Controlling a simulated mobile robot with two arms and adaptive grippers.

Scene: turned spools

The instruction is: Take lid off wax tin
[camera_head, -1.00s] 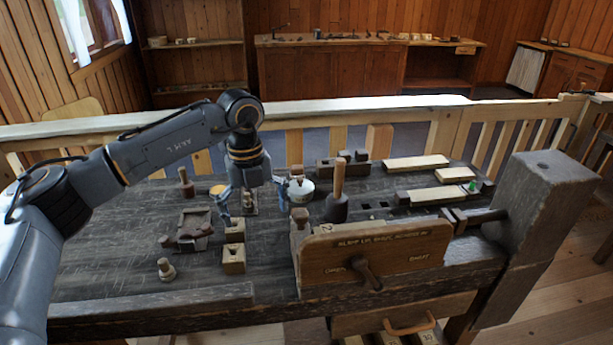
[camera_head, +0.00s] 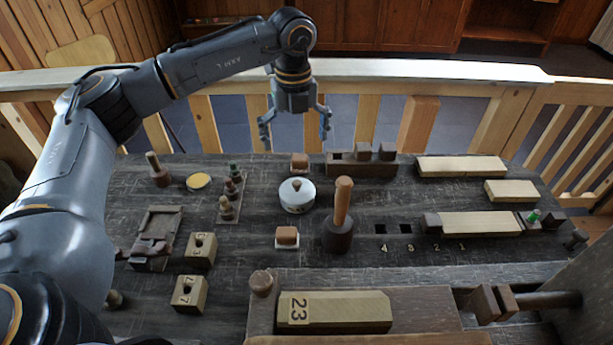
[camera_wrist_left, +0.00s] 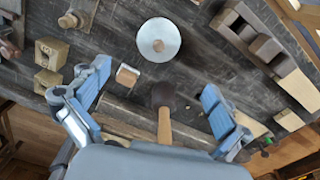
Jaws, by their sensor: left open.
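The wax tin appears to be the round white tin (camera_head: 294,206) in the middle of the bench. My left gripper (camera_head: 296,127) is open and empty, raised above the far edge of the bench, and appears above the tin in the picture. Both its spread fingers show in the left wrist view (camera_wrist_left: 158,80). My right gripper is not in view.
A mallet (camera_head: 339,226) stands close right of the tin, its handle upright. A rack of small pegs (camera_head: 229,198) and a yellow disc (camera_head: 198,181) lie to the left. Small brown blocks (camera_head: 299,162) (camera_head: 287,237) are behind and before the tin.

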